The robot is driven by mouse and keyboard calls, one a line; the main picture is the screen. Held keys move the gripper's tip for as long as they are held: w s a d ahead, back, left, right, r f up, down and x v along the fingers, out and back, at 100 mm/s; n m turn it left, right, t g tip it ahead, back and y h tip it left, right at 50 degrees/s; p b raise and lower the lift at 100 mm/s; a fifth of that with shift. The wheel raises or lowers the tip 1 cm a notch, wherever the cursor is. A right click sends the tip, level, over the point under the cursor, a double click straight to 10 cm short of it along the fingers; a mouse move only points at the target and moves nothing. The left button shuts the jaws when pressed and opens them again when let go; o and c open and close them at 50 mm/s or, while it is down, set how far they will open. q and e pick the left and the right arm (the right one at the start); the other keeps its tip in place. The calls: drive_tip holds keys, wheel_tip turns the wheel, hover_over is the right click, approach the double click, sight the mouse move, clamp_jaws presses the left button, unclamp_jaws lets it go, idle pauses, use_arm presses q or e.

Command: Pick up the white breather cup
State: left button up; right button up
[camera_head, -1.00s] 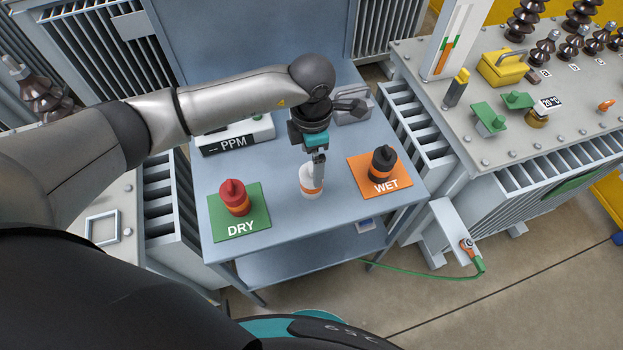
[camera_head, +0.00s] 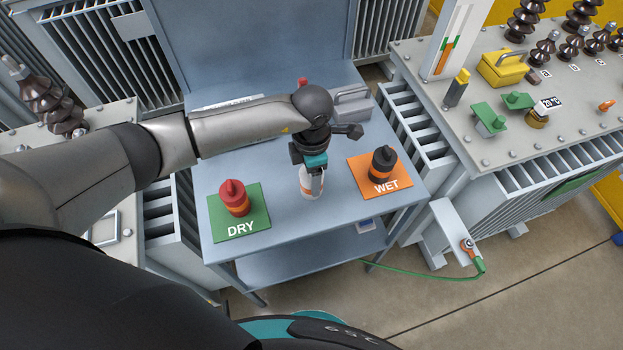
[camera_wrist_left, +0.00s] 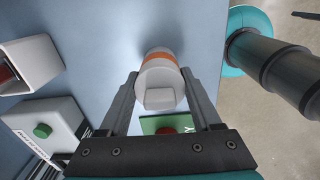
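The white breather cup (camera_head: 308,187) with an orange band stands upright on the grey-blue table (camera_head: 285,228), between the green and orange pads. My left gripper (camera_head: 314,182) points down over it and hides part of it in the head view. In the left wrist view the cup (camera_wrist_left: 160,78) sits between the two fingers of the left gripper (camera_wrist_left: 160,82). The fingers are spread apart, one on each side of the cup. I cannot tell whether they touch it. My right gripper is not in view.
A red cup (camera_head: 233,197) stands on the green DRY pad (camera_head: 240,231) to the left. A black cup (camera_head: 383,164) stands on the orange WET pad (camera_head: 388,186) to the right. A grey handled box (camera_head: 351,104) is behind. The table front is clear.

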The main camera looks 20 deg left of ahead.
use_arm(q)
clamp_jaws()
idle(0.3)
drive_tip(key=shift+r, duration=0.1)
